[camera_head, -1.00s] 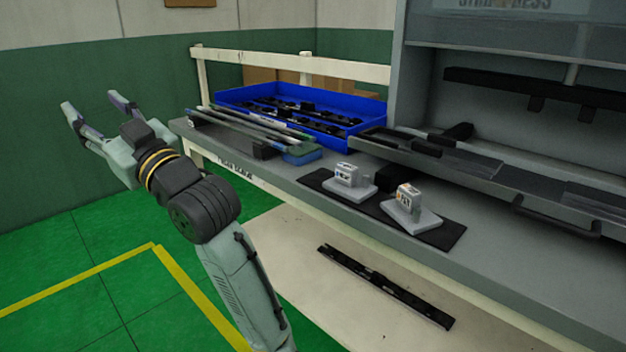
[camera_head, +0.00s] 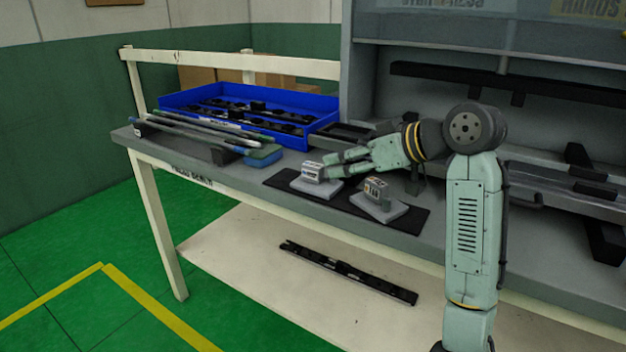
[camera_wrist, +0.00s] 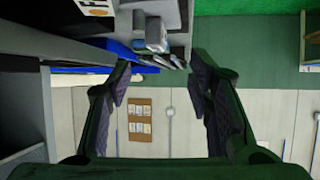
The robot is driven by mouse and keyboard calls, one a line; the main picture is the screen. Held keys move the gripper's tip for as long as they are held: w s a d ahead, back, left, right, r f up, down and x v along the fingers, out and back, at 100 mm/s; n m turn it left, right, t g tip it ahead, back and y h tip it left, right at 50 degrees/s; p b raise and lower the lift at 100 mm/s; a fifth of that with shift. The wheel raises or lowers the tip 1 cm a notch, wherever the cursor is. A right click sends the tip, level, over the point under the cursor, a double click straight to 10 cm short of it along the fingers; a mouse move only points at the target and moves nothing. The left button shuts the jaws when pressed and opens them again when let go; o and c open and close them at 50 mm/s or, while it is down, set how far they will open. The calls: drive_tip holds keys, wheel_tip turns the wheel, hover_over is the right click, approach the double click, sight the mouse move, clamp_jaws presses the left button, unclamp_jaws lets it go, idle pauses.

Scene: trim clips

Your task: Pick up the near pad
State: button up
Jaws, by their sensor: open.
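Two grey pad-like pieces, each a flat plate with a labelled block on top, sit on a black mat (camera_head: 412,222) on the bench. The right one (camera_head: 379,209) is nearer the camera; the left one (camera_head: 314,187) is farther. My gripper (camera_head: 332,166) is open and empty. It points left, its fingers overlapping the view just behind and beside the left piece's block; its exact height is unclear. In the wrist view the fingers (camera_wrist: 160,75) are apart, with a far wall between them. A grey block (camera_wrist: 155,35) shows above the gap there.
A blue tray (camera_head: 170,101) of dark parts stands at the back left. A press frame (camera_head: 358,80) rises behind my arm. A black bar (camera_head: 345,272) lies on the lower shelf.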

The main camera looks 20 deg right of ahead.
sight(319, 167)
drive_tip(key=x, duration=0.3)
drive_tip(key=p+x, duration=0.1)
drive_tip(key=x, duration=0.4)
drive_tip(key=shift+w+d+f+p, duration=0.2)
drive_tip(key=shift+w+p, duration=0.15)
drive_tip(key=shift+w, duration=0.15)
drive_tip(key=shift+c, duration=0.3)
clamp_jaws()
